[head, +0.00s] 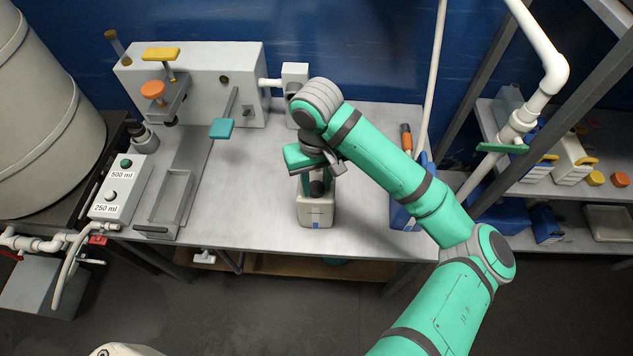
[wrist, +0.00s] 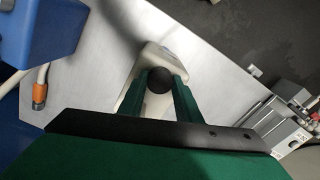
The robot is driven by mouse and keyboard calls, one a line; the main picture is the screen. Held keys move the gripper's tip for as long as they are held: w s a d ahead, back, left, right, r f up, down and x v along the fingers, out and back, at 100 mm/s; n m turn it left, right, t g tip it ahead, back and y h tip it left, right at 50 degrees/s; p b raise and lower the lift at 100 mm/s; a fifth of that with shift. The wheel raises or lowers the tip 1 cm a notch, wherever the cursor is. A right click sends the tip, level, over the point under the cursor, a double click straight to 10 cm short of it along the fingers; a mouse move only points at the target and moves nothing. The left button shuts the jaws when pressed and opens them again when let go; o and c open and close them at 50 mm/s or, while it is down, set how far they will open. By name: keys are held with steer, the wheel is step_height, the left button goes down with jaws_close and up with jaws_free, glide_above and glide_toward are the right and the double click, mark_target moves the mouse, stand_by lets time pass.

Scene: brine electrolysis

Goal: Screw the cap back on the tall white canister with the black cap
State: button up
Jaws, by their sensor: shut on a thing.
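The tall white canister (head: 315,211) stands upright on the metal table, near its front edge, below my gripper. Its white body also shows in the wrist view (wrist: 151,62), behind the fingers. My gripper (head: 318,182) points down over the canister's top. In the wrist view my gripper (wrist: 159,84) has its two green fingers on either side of the round black cap (wrist: 160,80), shut on it. The cap is at the canister's top; whether it sits on the thread or just above it I cannot tell.
A grey filling machine (head: 195,85) and a button box (head: 121,188) are at the left. A white pipe rises behind. The table between the canister and the machine is clear.

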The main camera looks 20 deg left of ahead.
steer(key=m, duration=0.5)
steer(key=o, duration=1.2)
steer(key=shift+o, duration=0.2)
steer(key=shift+r, duration=0.1)
steer(key=shift+r, duration=2.15)
